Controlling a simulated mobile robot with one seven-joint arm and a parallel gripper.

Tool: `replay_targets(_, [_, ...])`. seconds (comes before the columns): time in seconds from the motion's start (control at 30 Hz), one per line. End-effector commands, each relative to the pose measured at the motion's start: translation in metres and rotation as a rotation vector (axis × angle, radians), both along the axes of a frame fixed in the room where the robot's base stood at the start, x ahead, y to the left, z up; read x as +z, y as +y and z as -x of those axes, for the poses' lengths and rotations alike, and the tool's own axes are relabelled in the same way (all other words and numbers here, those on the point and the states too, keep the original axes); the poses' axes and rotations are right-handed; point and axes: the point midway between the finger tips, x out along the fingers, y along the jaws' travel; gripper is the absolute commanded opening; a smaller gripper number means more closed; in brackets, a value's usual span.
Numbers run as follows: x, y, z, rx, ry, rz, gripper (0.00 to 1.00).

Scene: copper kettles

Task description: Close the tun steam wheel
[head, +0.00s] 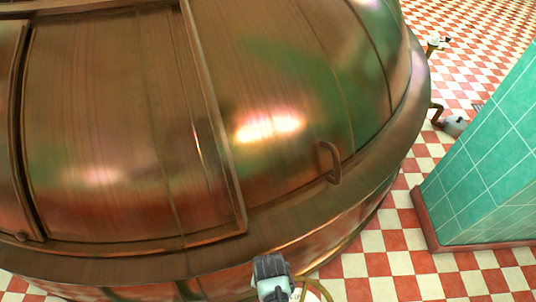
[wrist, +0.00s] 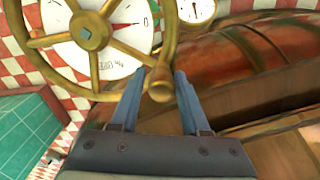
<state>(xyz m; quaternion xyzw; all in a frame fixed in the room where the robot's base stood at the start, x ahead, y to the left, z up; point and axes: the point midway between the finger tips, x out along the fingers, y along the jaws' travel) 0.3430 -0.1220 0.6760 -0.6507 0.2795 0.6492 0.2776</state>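The brass steam wheel (wrist: 95,92) is at the upper left of the wrist view, with several spokes and a small square hub. A handle knob (wrist: 161,84) on its rim points toward me. My gripper (wrist: 160,74) is open, with its two blue fingers on either side of the knob. A small gap shows at the left finger; whether the right finger touches is unclear. In the head view, my gripper's body (head: 272,272) is at the bottom edge, and part of the wheel (head: 324,289) shows beside it. The fingertips are hidden there.
A white dial (wrist: 122,62) with a red pointer sits behind the wheel, and a smaller gauge (wrist: 196,9) is beside it. The large copper tun (head: 120,120) fills the head view's left and middle. A green tiled pillar (head: 490,175) stands right, with checkered floor (head: 385,265) between.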

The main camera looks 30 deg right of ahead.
Motion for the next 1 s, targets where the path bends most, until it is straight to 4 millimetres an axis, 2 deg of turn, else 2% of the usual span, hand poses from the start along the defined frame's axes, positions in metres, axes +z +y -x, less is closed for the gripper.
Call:
replay_targets(0.03, [0.0, 0.0, 0.0, 0.001, -0.001, -0.001, 0.57])
replay_targets(0.07, [0.0, 0.0, 0.0, 0.001, 0.0, -0.001, 0.62])
replay_targets(0.1, [0.0, 0.001, 0.0, 0.002, 0.0, -0.001, 0.63])
replay_targets(0.47, [0.006, 0.001, 0.0, 0.004, -0.001, -0.002, 0.63])
replay_targets(0.57, [0.019, 0.001, 0.0, 0.004, -0.001, -0.001, 0.63])
replay_targets(1.0, [0.106, 0.001, 0.0, 0.003, -0.002, -0.001, 0.63])
